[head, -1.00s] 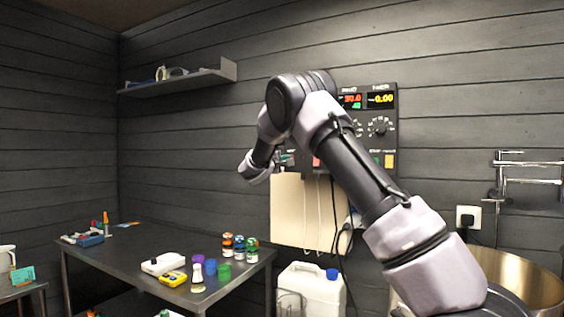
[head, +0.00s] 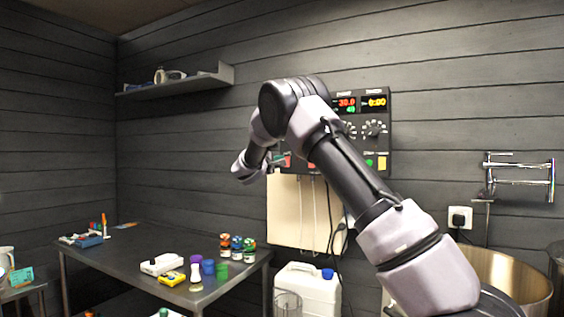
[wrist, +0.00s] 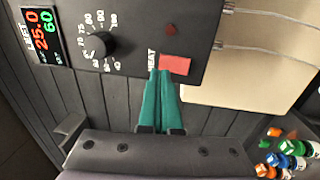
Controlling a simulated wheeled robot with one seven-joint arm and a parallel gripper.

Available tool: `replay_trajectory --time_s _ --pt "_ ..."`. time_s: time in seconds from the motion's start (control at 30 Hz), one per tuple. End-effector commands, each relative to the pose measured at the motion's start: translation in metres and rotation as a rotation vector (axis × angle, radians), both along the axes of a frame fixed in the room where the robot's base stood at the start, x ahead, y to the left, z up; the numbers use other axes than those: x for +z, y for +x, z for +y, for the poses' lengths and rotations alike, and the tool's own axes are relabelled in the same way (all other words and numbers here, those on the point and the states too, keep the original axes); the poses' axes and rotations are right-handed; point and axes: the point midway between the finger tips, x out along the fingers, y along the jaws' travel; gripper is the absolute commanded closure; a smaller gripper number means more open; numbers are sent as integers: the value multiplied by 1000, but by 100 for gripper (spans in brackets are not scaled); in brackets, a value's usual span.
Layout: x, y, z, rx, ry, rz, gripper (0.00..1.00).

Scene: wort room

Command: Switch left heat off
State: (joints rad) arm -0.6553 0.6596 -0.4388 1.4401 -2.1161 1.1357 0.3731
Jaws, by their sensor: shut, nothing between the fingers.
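The control panel (wrist: 130,40) fills the upper part of the wrist view, with a "LEFT" display (wrist: 42,32) reading 25.0 and 60. Beside the word "HEAT" is a red rectangular switch (wrist: 175,64), with a dull dark red round lamp (wrist: 170,29) near it. My gripper (wrist: 160,74) has teal fingers, shut and empty, with the tips at the near edge of the switch. Whether they touch it I cannot tell. In the head view my gripper (head: 278,161) is at the lower left of the panel (head: 383,107); my arm hides much of the panel's left part.
A black knob (wrist: 99,45) is on the panel beside the left display. A pale board (head: 288,210) with cables is below the panel. A dark table (head: 130,252) with bottles and small tools stands at the left, and a white canister (head: 310,295) stands below the board.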

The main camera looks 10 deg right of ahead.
Motion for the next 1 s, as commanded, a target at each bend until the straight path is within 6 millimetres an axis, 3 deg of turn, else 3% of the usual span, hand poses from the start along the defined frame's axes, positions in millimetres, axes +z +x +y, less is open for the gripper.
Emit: replay_trajectory --time_s 0.07,0.6,1.0 --pt "2 -1 6 0 -1 1 100" --pt "12 -74 59 1 0 1 100" --pt "13 -81 63 -1 -1 1 100"
